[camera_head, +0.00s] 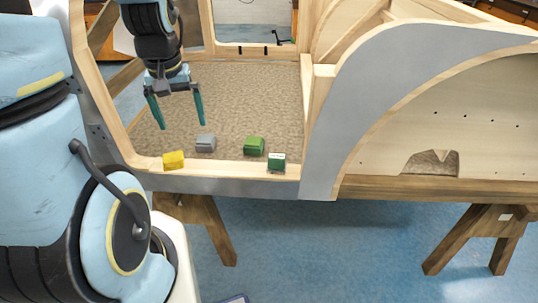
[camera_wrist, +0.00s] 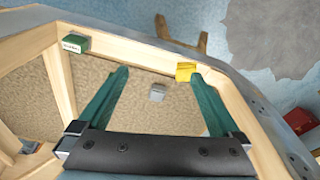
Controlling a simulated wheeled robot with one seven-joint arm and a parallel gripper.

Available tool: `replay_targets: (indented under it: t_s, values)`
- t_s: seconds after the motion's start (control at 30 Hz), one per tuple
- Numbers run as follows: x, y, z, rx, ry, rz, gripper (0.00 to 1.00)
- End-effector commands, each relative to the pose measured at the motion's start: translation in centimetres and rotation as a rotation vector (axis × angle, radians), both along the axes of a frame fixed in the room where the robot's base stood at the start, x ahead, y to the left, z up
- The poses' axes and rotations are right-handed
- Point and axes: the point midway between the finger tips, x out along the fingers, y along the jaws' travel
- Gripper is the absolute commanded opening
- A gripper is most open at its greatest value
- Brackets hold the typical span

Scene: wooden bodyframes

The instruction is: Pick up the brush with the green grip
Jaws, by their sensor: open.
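A bright green block-shaped thing (camera_head: 254,145) lies on the carpeted floor of the wooden frame, near the front sill. I cannot make out bristles or a grip on it. A darker green box with a white label (camera_head: 276,162) stands on the sill to its right; it also shows in the wrist view (camera_wrist: 75,43). My gripper (camera_head: 175,110) is open and empty above the carpet, to the left of and beyond the green things. In the wrist view my open gripper (camera_wrist: 158,82) shows both fingers; the bright green thing is not visible there.
A yellow block (camera_head: 173,160) sits on the sill at left. A grey block (camera_head: 205,143) lies on the carpet and shows between my fingers in the wrist view (camera_wrist: 157,91). Wooden posts and a grey arch (camera_head: 345,100) border the opening. The carpet's middle is clear.

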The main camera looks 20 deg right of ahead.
Motion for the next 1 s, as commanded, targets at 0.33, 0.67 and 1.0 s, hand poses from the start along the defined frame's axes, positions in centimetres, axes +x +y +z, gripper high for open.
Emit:
replay_targets:
  t_s: [0.33, 0.67, 1.0]
  values:
    - [0.2, -19.0, -9.0, 0.001, -0.004, -0.233, 1.0]
    - [-0.8, -23.0, -12.2, -0.001, -0.005, -0.271, 1.0]
    - [-0.2, -23.3, -15.9, -0.003, -0.009, -0.271, 1.0]
